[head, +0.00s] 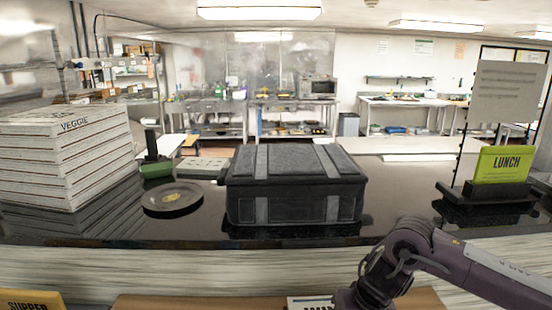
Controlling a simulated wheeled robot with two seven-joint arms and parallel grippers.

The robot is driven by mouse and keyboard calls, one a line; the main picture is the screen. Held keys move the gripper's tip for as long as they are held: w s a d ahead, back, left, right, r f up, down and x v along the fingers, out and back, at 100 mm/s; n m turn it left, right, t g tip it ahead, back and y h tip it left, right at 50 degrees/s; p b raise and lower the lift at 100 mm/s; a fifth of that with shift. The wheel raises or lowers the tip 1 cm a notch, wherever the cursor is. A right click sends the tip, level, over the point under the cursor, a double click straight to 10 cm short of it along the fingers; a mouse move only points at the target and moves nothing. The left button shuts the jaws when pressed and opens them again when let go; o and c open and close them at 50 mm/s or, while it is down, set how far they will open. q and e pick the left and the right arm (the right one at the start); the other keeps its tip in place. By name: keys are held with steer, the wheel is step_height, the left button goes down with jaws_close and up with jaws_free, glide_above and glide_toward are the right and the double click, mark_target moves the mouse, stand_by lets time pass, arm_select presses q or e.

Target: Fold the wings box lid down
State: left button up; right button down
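At the bottom edge, a white sign (308,302) with dark letters that seem to begin "WIN" shows only its top. Brown, cardboard-like surfaces (200,302) lie on both sides of it, cut off by the frame. I cannot tell whether they belong to the wings box, and no lid can be made out. My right arm comes in from the right, bends and reaches down beside the sign. Its gripper is below the frame. My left arm and gripper are not in view.
A black insulated bag (295,205) stands on the dark counter ahead. Left of it are a round dark plate (172,199) and stacked white boxes (65,155) marked "VEGGIE". A green "LUNCH" sign (503,165) stands right. A yellow sign (30,301) shows bottom left.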

steer(key=shift+p, duration=0.35)
stand_by(0.6)
steer(key=shift+s+f, duration=0.1)
steer(key=shift+f, duration=0.5)
steer(key=shift+s+f, duration=0.1)
steer(key=shift+f, duration=0.9)
steer(key=shift+f+b, duration=0.5)
steer(key=shift+f, duration=0.85)
step_height(320, 180, up, 6)
steer(key=p, duration=0.7)
steer(key=shift+r+p, duration=0.1)
steer(key=shift+p, duration=0.3)
